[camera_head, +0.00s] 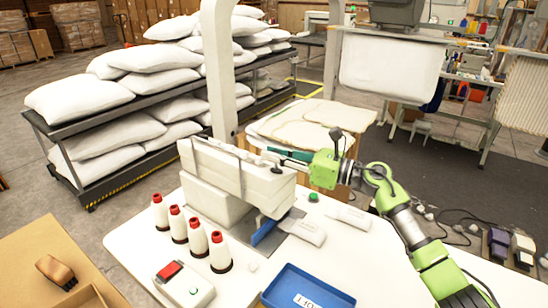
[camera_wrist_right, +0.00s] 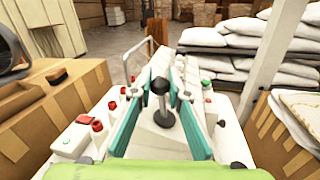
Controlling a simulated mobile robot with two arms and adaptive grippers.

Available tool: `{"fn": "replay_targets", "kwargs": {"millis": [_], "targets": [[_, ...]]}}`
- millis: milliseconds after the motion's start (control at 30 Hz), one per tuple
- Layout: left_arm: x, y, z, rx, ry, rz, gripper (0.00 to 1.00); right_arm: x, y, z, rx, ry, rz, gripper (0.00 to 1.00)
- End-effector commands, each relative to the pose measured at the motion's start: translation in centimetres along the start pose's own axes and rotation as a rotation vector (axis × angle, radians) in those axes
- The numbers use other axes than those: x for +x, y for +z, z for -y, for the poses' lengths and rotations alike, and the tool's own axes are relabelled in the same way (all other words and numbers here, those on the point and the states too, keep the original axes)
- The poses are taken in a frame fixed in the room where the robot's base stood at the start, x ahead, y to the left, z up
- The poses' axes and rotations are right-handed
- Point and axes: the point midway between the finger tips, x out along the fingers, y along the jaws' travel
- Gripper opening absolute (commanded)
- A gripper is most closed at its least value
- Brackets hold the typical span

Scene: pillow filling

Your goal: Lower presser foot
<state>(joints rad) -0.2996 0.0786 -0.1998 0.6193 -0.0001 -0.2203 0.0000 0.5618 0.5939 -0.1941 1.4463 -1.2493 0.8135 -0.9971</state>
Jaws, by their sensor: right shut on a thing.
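The white sewing machine (camera_head: 215,165) stands on the white table, its arm reaching toward my right gripper. My right gripper (camera_head: 285,154), with teal fingers and a green body, is at the top of the machine head, coming in from the right. The presser foot itself is hidden from me. My left gripper is not in view.
Several red-topped thread cones (camera_head: 197,238) stand at the machine's front left. A control box with a red switch (camera_head: 168,272) and a blue tray (camera_head: 305,288) are nearer. Racks of white pillows (camera_head: 80,97) stand behind.

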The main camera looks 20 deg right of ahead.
Motion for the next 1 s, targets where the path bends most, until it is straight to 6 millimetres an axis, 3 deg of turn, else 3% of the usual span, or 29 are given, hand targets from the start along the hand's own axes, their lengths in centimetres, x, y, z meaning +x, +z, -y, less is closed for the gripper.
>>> {"fn": "replay_targets", "kwargs": {"millis": [400, 1000], "targets": [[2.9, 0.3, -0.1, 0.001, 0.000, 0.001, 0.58, -0.4, -0.2, 1.9, 0.332, 0.001, 0.065, 0.00], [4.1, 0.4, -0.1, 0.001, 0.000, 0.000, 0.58, -0.8, -0.7, 3.9, 0.734, 0.003, 0.144, 0.00]]}}
